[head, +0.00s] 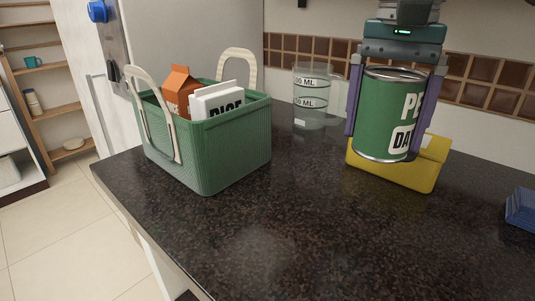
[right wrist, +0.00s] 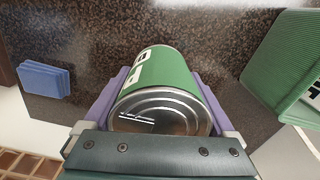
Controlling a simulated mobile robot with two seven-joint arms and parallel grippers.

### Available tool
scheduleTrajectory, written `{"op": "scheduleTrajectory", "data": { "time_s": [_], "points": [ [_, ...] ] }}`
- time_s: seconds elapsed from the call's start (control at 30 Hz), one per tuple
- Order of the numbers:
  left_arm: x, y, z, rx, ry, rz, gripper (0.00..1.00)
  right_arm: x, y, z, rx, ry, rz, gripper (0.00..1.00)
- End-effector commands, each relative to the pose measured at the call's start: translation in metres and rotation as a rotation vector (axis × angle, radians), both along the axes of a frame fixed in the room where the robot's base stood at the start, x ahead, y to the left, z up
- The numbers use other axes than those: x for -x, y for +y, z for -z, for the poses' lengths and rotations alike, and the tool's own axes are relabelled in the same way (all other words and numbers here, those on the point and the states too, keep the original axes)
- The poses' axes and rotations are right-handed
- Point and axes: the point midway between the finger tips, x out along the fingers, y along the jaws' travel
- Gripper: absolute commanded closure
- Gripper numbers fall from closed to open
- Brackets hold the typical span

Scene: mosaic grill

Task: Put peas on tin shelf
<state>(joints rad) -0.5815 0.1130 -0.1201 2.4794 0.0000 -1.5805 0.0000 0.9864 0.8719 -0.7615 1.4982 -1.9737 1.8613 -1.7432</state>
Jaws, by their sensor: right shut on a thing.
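A green tin of peas (head: 387,116) with white lettering is held upright between the purple fingers of my right gripper (head: 395,110). In the head view it shows in front of a yellow container at the right of the counter. In the right wrist view the tin (right wrist: 170,90) shows its silver lid, and the fingers sit on both its sides. My left gripper is not in view. A tin shelf cannot be made out for sure; a wooden shelf unit (head: 35,69) stands at the far left.
A green basket (head: 217,155) with an orange carton (head: 179,86) and a white rice box (head: 215,100) stands on the dark counter (head: 300,230). A clear measuring jug (head: 311,90), yellow container (head: 425,175) and blue block (head: 521,208) are there too. The counter's front middle is clear.

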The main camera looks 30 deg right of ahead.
Motion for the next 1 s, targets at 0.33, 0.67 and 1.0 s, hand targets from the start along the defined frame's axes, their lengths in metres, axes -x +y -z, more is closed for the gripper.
{"op": "scheduleTrajectory", "data": {
  "time_s": [0.33,0.67,1.0],
  "points": [
    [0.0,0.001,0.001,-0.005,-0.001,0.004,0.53,0.0,0.0,0.054,-0.001,0.0,0.001,0.99],
    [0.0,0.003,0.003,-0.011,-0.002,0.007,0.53,0.0,0.0,0.095,-0.001,-0.001,-0.001,0.99],
    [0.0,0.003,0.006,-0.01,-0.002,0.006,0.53,-0.001,0.0,0.099,0.0,-0.002,-0.001,0.99]
  ]
}}
